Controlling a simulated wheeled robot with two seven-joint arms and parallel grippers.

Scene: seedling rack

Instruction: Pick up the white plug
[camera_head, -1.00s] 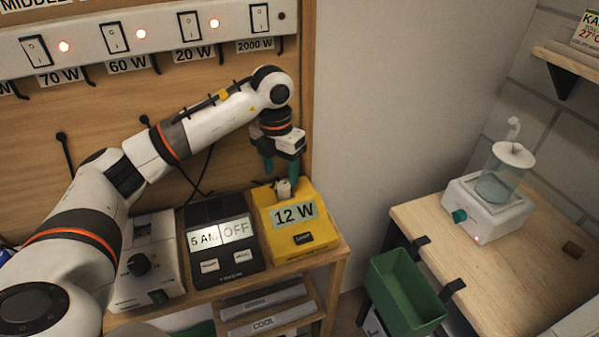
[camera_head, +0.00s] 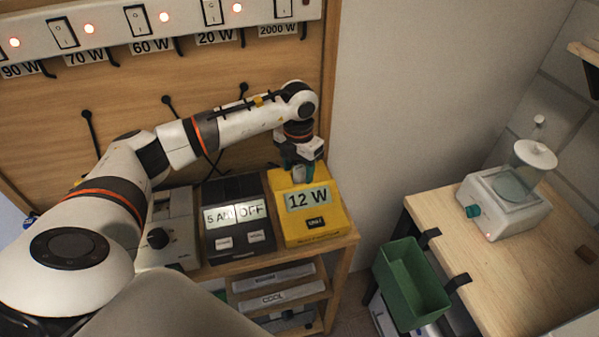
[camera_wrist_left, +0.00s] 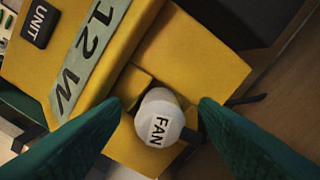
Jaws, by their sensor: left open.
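The white plug (camera_wrist_left: 157,118) sits at the back of the yellow 12 W box (camera_wrist_left: 197,53) and bears the label FAN in the left wrist view. In the head view the yellow box (camera_head: 322,222) stands at the right end of the wooden shelf, and the plug is mostly hidden by the gripper. My left gripper (camera_head: 298,172) points down over the back of the box. In the left wrist view its green fingers (camera_wrist_left: 162,108) are open, one on each side of the plug, with gaps to it. My right gripper is not in view.
A black timer (camera_head: 238,222) reading 5 AM and OFF stands left of the yellow box, with a white dial device (camera_head: 172,228) beyond it. A switch strip (camera_head: 185,22) runs above. A green bin (camera_head: 412,283) hangs on the right table (camera_head: 533,268).

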